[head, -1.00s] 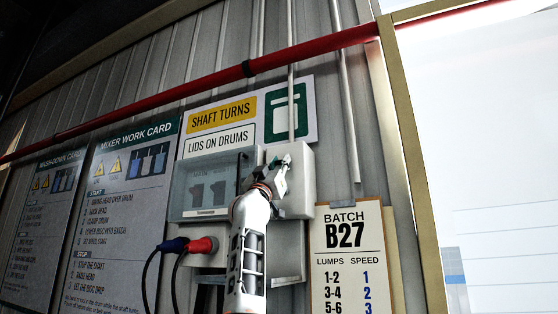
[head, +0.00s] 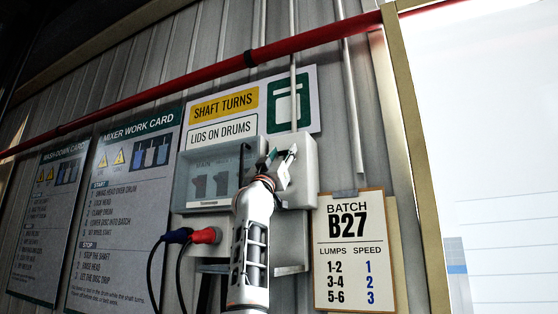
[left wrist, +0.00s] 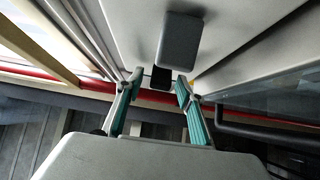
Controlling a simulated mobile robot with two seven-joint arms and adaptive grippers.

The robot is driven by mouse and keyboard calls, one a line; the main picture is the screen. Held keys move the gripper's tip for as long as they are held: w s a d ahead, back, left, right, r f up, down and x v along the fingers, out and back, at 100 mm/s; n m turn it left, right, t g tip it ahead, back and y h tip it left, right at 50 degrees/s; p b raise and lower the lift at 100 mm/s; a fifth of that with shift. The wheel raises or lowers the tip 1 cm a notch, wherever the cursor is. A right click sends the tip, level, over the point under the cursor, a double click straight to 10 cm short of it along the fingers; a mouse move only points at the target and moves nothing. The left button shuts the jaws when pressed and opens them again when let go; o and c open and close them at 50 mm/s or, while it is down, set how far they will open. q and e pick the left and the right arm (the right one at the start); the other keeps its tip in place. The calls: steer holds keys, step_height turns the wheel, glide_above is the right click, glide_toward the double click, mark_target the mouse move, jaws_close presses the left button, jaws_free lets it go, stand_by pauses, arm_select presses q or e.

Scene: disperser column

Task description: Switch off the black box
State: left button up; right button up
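A light grey wall enclosure (head: 302,153) has a clear-covered section (head: 205,182) on its left, with dark switches behind the cover. My left gripper (head: 280,158) is in front of the enclosure's right part and hides some of it. In the left wrist view my left gripper (left wrist: 157,86) has its two fingers apart. A dark grey block (left wrist: 180,42) stands on the pale enclosure face just beyond the fingertips. A smaller black piece (left wrist: 160,78) shows in the gap between the tips; I cannot tell whether they touch it. Which part is the black box is unclear. My right gripper is out of view.
A batch clipboard (head: 353,250) hangs to the right. A red pipe (head: 310,46) runs above. Work cards (head: 122,210) hang at left.

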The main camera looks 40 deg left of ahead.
arm_select(q)
steer(key=v, duration=1.2)
steer(key=shift+y, duration=0.3)
steer(key=shift+w, duration=0.1)
